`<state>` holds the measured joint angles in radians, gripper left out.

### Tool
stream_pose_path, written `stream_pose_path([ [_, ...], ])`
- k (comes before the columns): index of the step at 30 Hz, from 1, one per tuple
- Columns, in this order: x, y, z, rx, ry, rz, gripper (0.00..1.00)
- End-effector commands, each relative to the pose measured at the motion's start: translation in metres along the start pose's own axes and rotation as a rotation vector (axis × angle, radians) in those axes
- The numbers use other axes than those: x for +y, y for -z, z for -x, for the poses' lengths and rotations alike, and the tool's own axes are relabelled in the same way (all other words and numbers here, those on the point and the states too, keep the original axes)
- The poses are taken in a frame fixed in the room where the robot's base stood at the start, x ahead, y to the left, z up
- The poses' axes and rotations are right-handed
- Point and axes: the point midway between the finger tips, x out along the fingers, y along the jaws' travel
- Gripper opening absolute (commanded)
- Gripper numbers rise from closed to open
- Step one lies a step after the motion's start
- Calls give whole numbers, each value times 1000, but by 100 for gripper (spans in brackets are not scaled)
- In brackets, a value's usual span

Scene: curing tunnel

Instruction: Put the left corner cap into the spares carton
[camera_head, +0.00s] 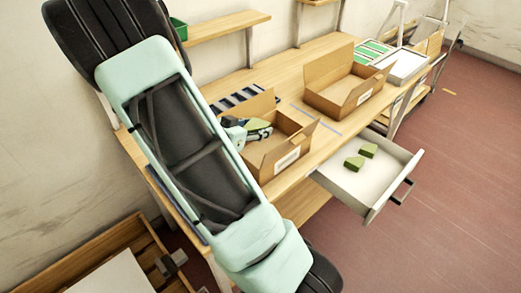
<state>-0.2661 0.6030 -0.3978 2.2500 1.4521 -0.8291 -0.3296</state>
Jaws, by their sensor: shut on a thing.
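My gripper (255,131) is at the near open carton (290,158), at or just inside its opening. It is shut on a green corner cap (258,124), partly hidden by the fingers. I cannot tell whether the cap touches the carton's floor. Two more green corner caps, one farther back (368,150) and one nearer (354,163), lie in the open white drawer (385,190). A second open carton (345,90) stands farther right on the bench and looks empty. The carton labels are too small to read.
The wooden bench (285,72) carries a dark slotted rack (236,98) behind the near carton. A white tray (404,65) and a green-striped panel (371,52) are at the far end. The drawer juts out over the red floor (450,180). My arm hides the bench's left part.

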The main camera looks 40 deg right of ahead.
Motion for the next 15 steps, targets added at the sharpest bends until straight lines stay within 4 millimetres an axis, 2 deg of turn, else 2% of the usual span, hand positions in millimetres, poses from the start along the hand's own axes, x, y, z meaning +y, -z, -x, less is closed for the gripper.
stream_pose_path([
  [3, 0, -17, -8, 0, 0, 3, 35],
  [8, -1, -26, -13, 0, 2, 0, 35],
  [15, 0, -53, -26, 0, 0, 4, 35],
])
